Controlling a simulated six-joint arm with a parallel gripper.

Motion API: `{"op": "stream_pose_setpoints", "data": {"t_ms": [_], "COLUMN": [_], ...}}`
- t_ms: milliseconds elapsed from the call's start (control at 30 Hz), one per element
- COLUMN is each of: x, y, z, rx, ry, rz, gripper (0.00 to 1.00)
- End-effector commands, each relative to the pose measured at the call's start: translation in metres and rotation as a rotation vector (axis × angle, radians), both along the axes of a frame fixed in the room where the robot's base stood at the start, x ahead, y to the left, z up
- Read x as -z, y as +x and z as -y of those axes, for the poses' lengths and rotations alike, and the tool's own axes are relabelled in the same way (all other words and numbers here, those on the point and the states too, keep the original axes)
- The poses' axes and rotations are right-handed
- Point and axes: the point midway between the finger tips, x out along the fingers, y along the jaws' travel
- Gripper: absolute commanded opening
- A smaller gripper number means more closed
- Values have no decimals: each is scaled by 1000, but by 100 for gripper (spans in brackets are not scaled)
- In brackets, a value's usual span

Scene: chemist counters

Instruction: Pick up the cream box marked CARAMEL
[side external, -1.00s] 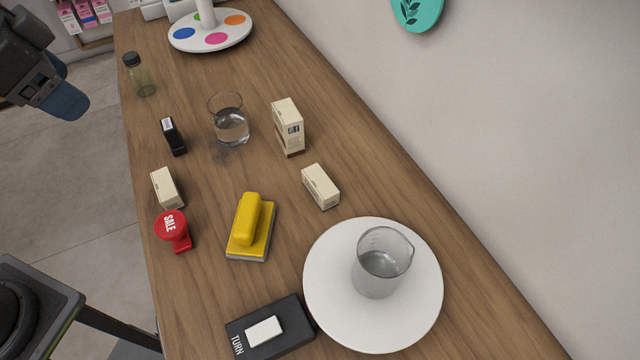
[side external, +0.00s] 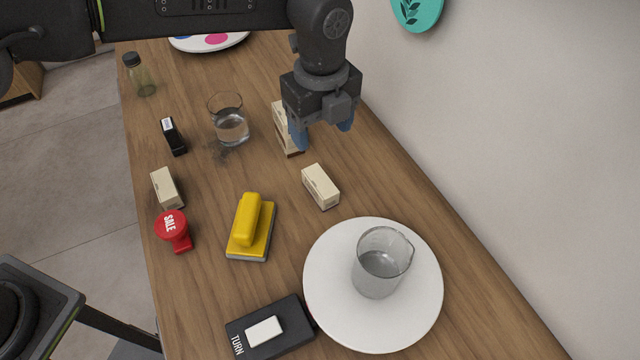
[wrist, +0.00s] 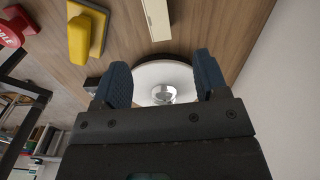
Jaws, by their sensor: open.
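Three cream boxes are on the wooden counter, and I cannot read CARAMEL for certain on any of them. One cream box (side external: 321,187) lies right of centre with small dark print on its side; a cream box also shows at the top of the wrist view (wrist: 157,18). A taller cream box (side external: 280,118) stands behind it, partly hidden by my gripper. A third cream box (side external: 166,188) is at the left. My gripper (side external: 322,130) is open and empty, above the counter near the tall box. Its blue fingers (wrist: 162,82) are spread in the wrist view.
A white round plate (side external: 325,310) holds a glass beaker (side external: 378,277). The wall is at right.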

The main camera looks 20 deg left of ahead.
Motion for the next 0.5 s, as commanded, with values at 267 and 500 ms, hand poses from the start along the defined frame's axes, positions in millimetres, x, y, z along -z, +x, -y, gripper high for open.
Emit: {"op": "stream_pose_setpoints", "data": {"t_ms": [267, 500], "x": [50, 80], "y": [-1, -1], "z": [0, 0], "rx": [1, 0], "ry": [3, 1], "rz": [-3, -1], "gripper": [67, 67]}}
